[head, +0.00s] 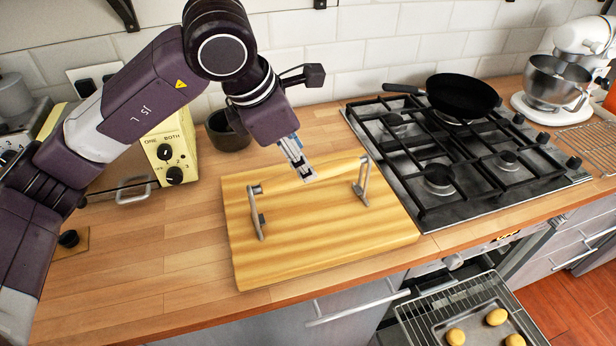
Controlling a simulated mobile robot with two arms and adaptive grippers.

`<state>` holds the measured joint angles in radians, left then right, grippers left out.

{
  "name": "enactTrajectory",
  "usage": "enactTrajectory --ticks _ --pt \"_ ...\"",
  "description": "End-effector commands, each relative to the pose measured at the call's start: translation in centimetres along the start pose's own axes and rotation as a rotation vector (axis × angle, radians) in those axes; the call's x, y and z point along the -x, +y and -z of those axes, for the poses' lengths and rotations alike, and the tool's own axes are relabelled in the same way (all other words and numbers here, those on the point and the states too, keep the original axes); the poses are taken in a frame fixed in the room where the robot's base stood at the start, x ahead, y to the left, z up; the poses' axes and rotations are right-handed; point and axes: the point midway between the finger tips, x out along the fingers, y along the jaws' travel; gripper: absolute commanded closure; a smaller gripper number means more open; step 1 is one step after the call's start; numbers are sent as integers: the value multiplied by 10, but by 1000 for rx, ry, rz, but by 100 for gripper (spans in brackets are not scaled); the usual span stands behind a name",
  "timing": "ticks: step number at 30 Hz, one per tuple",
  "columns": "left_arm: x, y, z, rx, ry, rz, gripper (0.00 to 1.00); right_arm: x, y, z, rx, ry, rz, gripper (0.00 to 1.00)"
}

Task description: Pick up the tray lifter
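My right gripper is not in view.
A gas hob (440,175) with a black pan (463,95) is right of the board. A cream toaster (170,145) and dark pot (228,130) are behind left. Below the counter, an oven rack tray (450,310) with several buns sticks out.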

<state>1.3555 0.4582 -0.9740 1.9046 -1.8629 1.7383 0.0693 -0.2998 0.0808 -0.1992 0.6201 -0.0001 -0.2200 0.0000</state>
Motion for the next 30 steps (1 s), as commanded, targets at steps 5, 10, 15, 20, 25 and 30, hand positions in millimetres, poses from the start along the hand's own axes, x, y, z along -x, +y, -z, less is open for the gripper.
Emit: enactTrajectory --ticks 5,10,15,20,25,30 --pt "-19 0 1 0 6 2 58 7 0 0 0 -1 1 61" --pt "-38 -2 -1 1 5 5 58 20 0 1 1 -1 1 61" --pt "-63 -3 -1 0 4 4 58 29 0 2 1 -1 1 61" --pt "-73 -3 -1 -1 2 2 58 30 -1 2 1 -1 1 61" --pt "-74 -3 -1 -1 1 1 58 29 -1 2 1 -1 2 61" --pt "-74 -3 -1 -1 1 2 75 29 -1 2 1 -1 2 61"
